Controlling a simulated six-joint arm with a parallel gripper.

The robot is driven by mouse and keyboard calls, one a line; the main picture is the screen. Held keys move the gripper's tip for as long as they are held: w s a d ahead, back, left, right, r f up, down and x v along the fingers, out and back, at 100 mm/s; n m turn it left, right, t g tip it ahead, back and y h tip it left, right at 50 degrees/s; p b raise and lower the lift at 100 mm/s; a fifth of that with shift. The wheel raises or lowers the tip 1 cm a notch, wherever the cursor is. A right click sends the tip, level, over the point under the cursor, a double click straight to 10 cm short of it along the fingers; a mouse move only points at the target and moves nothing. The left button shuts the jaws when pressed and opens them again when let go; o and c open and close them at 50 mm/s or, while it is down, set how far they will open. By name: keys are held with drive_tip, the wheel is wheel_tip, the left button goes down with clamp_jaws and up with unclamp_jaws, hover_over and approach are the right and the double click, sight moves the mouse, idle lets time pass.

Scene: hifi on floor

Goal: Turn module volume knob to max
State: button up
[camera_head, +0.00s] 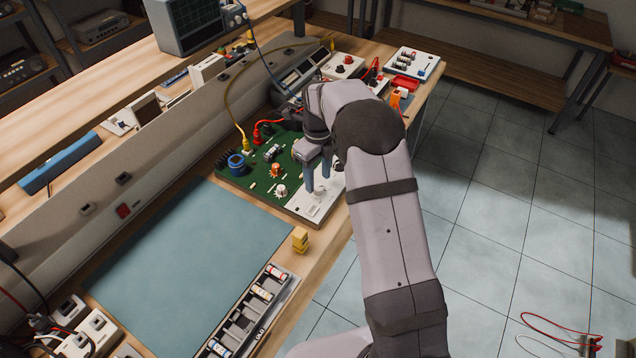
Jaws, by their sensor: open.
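A green circuit board module (236,182) lies on the bench, with a white panel (314,208) along its right side. A small pale knob (320,191) appears on the white panel, just below my gripper. My gripper (318,181) points down over this panel, its two blue-grey fingers apart. The fingertips are close to the knob; I cannot tell whether they touch it. Another small white knob-like part (281,190) sits on the green board, left of my gripper. My arm and gripper hide the board's far right part. The knob's marking is too small to read.
A yellow cable plug (243,142) and a red clip (258,132) attach at the board's back edge. The blue-grey mat (190,265) is clear. A grey raised ledge (130,200) runs behind.

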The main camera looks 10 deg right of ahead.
sight(318, 186)
drive_tip(key=shift+r+b, duration=0.4)
drive_tip(key=shift+r, duration=1.9)
drive_tip(key=shift+s+r+n, duration=0.15)
drive_tip(key=shift+s+n, duration=0.35)
drive_tip(key=shift+n, duration=0.1)
drive_tip(key=s+f+n, duration=0.2)
drive_tip(key=s+n, duration=2.5)
drive_tip(key=s, duration=0.1)
drive_tip(key=shift+s+a+n, duration=0.2)
drive_tip(key=shift+a+n, duration=0.1)
drive_tip(key=shift+n, duration=0.1)
